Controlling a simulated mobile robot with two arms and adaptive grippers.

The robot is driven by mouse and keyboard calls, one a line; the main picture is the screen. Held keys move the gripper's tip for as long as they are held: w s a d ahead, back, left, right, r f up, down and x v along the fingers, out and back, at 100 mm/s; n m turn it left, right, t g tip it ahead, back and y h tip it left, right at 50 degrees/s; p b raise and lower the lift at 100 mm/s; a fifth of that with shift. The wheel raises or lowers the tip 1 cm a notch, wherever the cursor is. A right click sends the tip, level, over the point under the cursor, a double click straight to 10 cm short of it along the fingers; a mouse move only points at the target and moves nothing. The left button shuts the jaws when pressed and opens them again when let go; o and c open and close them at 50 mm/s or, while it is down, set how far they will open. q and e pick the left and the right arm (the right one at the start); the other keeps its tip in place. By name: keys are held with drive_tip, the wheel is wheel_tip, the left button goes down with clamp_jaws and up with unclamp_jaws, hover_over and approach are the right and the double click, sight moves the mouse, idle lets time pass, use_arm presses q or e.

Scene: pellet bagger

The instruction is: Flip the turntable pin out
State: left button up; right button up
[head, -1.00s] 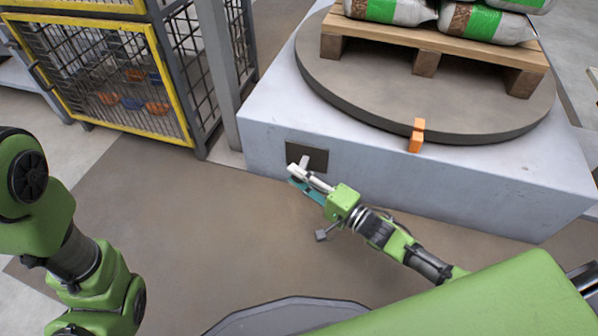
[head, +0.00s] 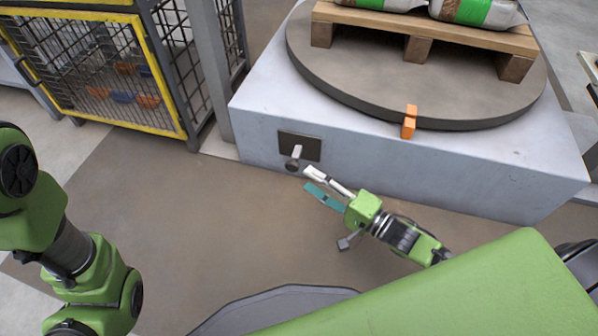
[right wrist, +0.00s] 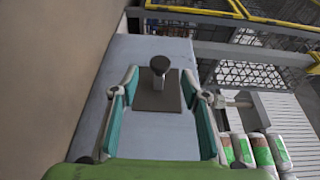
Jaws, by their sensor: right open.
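The turntable (head: 370,83) is a round grey disc on a pale grey block-shaped base (head: 420,170). The pin is a short light lever with a dark round knob (head: 293,165), standing out from a dark plate (head: 313,147) on the base's front side. In the right wrist view the knob (right wrist: 159,65) and plate (right wrist: 158,98) lie between the fingers, farther off. My right gripper (head: 314,181) is open and empty, just right of and below the knob and apart from it; its teal-padded fingers (right wrist: 160,86) frame the plate. My left arm shows, but its gripper is out of view.
A wooden pallet (head: 425,28) with green and white bags (head: 478,12) rests on the turntable. Two orange blocks (head: 409,122) line up at its rim. A yellow-framed mesh cage (head: 95,75) stands at left. The brown floor (head: 200,225) before the base is clear.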

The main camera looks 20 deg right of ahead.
drive_tip(key=v, duration=0.4)
drive_tip(key=shift+s+d, duration=0.1)
drive_tip(key=shift+s, duration=0.15)
drive_tip(key=shift+r, duration=0.1)
